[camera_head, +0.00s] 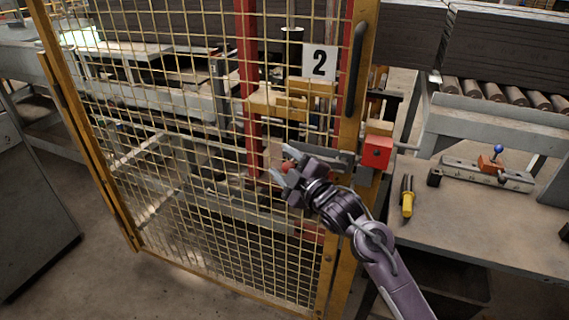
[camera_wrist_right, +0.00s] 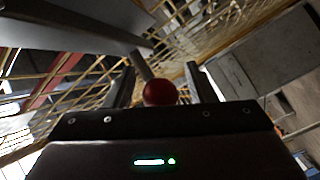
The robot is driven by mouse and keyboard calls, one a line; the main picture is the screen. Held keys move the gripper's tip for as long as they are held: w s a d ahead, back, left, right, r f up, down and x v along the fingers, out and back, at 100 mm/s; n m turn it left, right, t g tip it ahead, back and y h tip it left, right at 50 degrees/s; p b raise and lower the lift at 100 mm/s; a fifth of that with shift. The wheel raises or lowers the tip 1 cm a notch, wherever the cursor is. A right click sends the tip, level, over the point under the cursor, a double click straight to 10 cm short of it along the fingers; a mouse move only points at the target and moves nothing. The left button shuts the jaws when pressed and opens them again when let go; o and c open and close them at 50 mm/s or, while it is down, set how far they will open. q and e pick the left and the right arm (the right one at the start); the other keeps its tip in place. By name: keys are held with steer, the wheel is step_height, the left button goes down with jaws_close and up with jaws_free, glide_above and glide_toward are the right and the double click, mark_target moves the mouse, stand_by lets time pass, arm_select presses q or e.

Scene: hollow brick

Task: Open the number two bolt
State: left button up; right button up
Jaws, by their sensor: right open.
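The number two sign (camera_head: 319,63) hangs on the yellow mesh gate (camera_head: 200,130). Below it, a grey bolt bar (camera_head: 330,154) runs across the gate's right post toward a red block (camera_head: 377,151). The bolt's red ball knob (camera_head: 288,165) shows beside my right gripper (camera_head: 284,173). In the right wrist view, the red knob (camera_wrist_right: 160,92) sits between the two dark fingers of my right gripper (camera_wrist_right: 160,82). The fingers are open, with room on both sides of the knob. My left gripper is out of view.
A black handle (camera_head: 354,70) stands on the gate post above the bolt. A workbench (camera_head: 465,220) at the right carries a yellow-handled tool (camera_head: 407,196) and a fixture with a blue knob (camera_head: 497,150).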

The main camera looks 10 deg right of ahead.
steer(key=b+v, duration=0.1)
steer(key=v, duration=0.6)
steer(key=shift+s, duration=0.35)
steer(key=shift+d, duration=0.1)
